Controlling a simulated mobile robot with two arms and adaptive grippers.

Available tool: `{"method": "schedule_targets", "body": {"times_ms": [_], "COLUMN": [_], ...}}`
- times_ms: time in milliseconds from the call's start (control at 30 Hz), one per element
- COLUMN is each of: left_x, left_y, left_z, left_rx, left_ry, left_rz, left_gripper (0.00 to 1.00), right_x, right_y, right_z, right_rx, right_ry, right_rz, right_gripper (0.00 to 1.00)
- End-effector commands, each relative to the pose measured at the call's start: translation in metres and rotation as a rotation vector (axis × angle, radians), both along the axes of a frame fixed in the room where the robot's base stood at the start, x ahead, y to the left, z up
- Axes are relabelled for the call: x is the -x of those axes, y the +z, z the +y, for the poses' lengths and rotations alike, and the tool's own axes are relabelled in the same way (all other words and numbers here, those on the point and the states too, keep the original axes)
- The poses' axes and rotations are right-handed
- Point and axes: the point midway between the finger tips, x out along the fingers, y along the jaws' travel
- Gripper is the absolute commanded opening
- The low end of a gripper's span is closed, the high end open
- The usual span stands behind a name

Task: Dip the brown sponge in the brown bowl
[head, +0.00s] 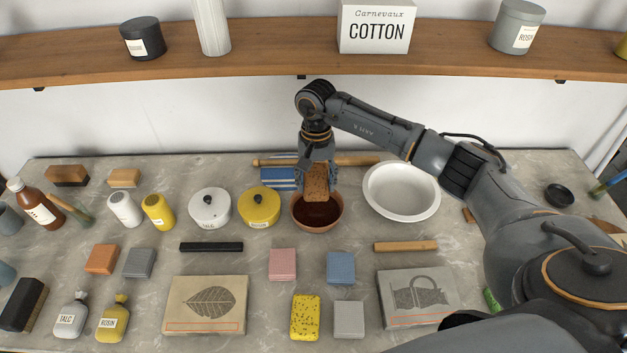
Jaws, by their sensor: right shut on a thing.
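The brown sponge (317,181) is held upright in my right gripper (317,172), which is shut on it and points down. The sponge's lower end is at the brown bowl (305,225), over its back part and seen against the dark inside. I cannot tell whether it touches the dark contents. The brown bowl stands on the grey table, just right of the yellow lidded pot. My left gripper is not in view.
A white basin (401,192) stands right of the bowl, and a yellow lidded pot (259,207) stands close on its left. A wooden roller (350,160) and a blue striped cloth (278,178) lie behind. Pink (283,264) and blue blocks (341,267) lie in front. A shelf (270,58) runs above.

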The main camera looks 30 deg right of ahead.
Motion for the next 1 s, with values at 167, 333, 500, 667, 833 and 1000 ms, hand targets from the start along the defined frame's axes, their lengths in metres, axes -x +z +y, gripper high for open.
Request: {"method": "schedule_targets", "body": {"times_ms": [167, 333, 500, 667, 833, 1000], "left_x": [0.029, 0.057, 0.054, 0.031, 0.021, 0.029], "left_y": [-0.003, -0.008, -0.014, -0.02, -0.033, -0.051], "left_z": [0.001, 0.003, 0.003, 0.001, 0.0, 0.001], "left_rx": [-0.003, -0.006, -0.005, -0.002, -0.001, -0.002], "left_ry": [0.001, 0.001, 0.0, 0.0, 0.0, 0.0], "left_rz": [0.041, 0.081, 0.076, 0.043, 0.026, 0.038], "left_gripper": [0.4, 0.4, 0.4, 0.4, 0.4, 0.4], "right_x": [0.0, 0.0, 0.001, 0.0, 0.0, 0.0], "right_y": [-0.003, -0.011, -0.026, -0.042, -0.062, -0.078], "right_z": [0.0, 0.0, 0.0, 0.0, 0.0, 0.0], "right_rx": [0.001, 0.001, 0.001, 0.001, 0.0, 0.002], "right_ry": [-0.001, -0.001, -0.001, -0.001, 0.001, 0.0], "right_rz": [-0.002, -0.002, -0.001, -0.001, -0.002, -0.004], "right_gripper": [0.32, 0.32, 0.32, 0.32, 0.32, 0.32]}}
